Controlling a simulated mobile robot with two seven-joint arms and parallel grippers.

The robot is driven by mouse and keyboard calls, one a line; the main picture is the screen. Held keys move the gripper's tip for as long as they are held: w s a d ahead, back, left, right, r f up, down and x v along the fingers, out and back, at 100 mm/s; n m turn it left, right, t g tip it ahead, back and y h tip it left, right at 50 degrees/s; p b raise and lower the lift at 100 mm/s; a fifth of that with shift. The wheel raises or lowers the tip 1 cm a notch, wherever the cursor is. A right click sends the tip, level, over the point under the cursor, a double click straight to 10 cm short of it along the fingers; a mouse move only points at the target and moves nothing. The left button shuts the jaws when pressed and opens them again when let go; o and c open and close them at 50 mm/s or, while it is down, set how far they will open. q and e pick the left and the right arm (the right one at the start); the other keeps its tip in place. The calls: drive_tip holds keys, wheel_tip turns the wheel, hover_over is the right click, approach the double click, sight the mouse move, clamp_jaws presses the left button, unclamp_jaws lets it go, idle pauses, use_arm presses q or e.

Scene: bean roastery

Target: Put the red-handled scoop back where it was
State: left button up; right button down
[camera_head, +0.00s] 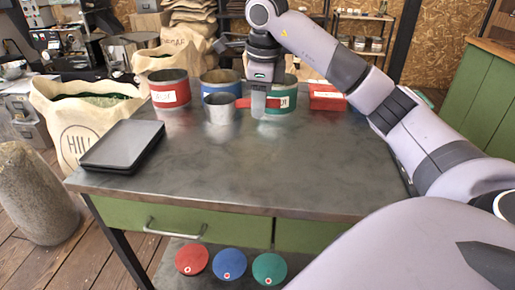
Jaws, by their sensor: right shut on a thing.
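The red-handled scoop (219,109) has a grey metal cup and a red handle that points right. It is at the far side of the metal-topped table (240,160), in front of the blue tin (221,78). My right gripper (258,104) points down and is shut on the scoop's handle. Its fingers hide part of the handle and part of the green tin (287,92) behind. I cannot tell whether the cup touches the tabletop. My left gripper is not in view.
A red tin (170,92) stands left of the scoop and a red box (327,98) stands right. Red, blue and green discs (228,263) lie below. The table's middle is clear.

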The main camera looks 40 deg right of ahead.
wheel_tip(320, 180, down, 6)
drive_tip(key=shift+r, duration=0.1)
drive_tip(key=shift+f+b, duration=0.3)
drive_tip(key=shift+f, duration=1.95)
drive_tip(key=shift+f, duration=0.15)
drive_tip(key=c, duration=0.9)
unclamp_jaws()
drive_tip(key=shift+r, duration=0.45)
wheel_tip(320, 180, up, 11)
drive_tip(key=s+p, duration=0.1)
drive_tip(key=s, duration=0.1)
drive_tip(key=shift+a+r, duration=0.15)
drive_tip(key=shift+a, duration=0.15)
